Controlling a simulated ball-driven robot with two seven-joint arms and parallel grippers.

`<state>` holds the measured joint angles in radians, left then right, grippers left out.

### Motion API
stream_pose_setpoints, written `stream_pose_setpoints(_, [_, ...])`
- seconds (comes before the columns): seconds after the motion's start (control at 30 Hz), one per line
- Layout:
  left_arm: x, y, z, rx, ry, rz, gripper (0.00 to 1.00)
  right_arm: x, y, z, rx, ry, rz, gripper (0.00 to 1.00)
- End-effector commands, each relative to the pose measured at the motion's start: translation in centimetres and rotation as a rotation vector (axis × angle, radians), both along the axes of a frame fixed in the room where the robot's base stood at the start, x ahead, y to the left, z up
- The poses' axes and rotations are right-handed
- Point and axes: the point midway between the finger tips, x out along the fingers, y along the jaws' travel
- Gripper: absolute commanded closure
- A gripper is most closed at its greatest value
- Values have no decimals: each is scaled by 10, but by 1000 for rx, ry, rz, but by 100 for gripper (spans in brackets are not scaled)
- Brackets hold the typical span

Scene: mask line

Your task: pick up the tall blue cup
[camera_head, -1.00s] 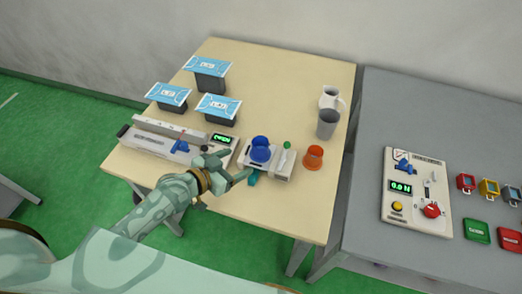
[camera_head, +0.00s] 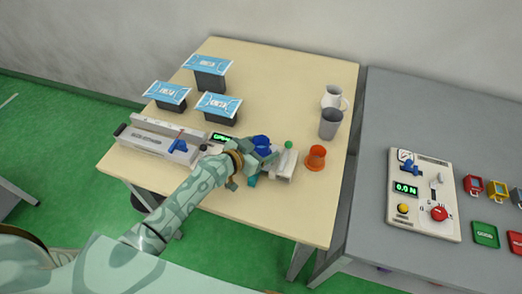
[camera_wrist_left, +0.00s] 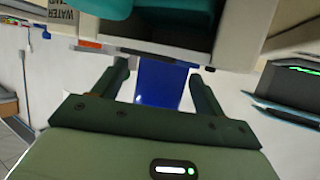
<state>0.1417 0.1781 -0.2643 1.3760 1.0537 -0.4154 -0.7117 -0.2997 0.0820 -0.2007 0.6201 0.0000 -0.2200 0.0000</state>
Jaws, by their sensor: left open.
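The tall blue cup (camera_head: 261,141) stands at the white device in the middle of the beige table, its lower part hidden behind my gripper. My left gripper (camera_head: 263,162) is right at the cup's near side, open. In the left wrist view, a blue surface that looks like the cup (camera_wrist_left: 160,84) shows between the two spread fingers, with a gap to each finger. I cannot tell whether anything touches. My right gripper is in no view.
An orange cup (camera_head: 316,158), a grey cup (camera_head: 330,123) and a white jug (camera_head: 333,97) stand to the right. Mask stands (camera_head: 218,107) are at the back left, a long grey device (camera_head: 150,143) at the left. A grey table (camera_head: 400,110) with a control panel (camera_head: 425,195) adjoins.

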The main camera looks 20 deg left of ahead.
Motion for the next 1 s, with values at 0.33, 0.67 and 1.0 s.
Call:
stream_pose_setpoints(0.33, [0, 0, 0, 1, -1, 1, 78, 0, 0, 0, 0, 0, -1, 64])
stream_pose_setpoints(0.67, [0, 0, 4, 2, -1, 0, 78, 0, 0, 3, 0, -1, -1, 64])
stream_pose_setpoints(1.0, [0, 1, 34, 0, -2, 1, 78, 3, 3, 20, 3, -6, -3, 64])
